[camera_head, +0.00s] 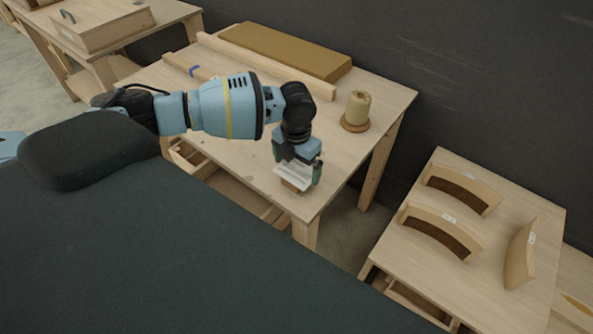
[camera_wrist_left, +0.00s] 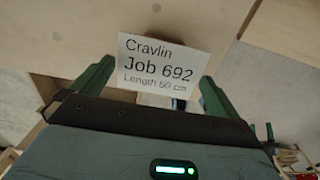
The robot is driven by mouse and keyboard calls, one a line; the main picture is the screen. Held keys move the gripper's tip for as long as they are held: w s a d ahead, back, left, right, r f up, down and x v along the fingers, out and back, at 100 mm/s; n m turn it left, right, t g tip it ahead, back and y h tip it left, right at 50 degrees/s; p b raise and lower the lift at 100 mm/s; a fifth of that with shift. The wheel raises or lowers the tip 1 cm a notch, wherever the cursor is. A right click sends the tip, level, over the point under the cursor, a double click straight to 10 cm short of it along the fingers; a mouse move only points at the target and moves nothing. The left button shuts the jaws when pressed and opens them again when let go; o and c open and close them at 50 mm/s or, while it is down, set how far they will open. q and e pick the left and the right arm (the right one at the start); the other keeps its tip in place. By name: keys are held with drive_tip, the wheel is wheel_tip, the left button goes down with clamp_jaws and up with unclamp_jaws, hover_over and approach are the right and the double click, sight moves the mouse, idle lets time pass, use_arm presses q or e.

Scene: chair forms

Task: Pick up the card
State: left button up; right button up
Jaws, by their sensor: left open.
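The white card (camera_head: 292,176) is at the front corner of the middle wooden table, tilted against a small brown wooden piece (camera_head: 290,186). In the left wrist view the card (camera_wrist_left: 158,62) reads "Cravlin, Job 692, Length 50 cm". My left gripper (camera_head: 298,172) is over that corner, pointing down. It is open, with one green finger to each side of the card in the left wrist view (camera_wrist_left: 156,72). I cannot tell whether a finger touches the card. My right gripper is not in view.
The middle table (camera_head: 345,110) also holds a spool of cord (camera_head: 357,108) on a round base, a long brown slab (camera_head: 285,50) and wooden strips. A lower table (camera_head: 500,285) at right carries curved wooden forms (camera_head: 462,190) with labels. A wooden box (camera_head: 105,25) stands at back left.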

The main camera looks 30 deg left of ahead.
sight(297, 173)
use_arm(q)
drive_tip(key=shift+f, duration=0.15)
drive_tip(key=c, duration=0.6)
drive_tip(key=shift+r, duration=0.6)
drive_tip(key=r, duration=0.3)
drive_tip(key=shift+s+d, duration=0.25)
drive_tip(key=shift+s, duration=0.05)
drive_tip(key=s+d+r, duration=0.1)
drive_tip(key=s+d, duration=0.9)
drive_tip(key=s, duration=0.1)
drive_tip(key=shift+s+r, duration=0.15)
drive_tip(key=shift+s, duration=0.1)
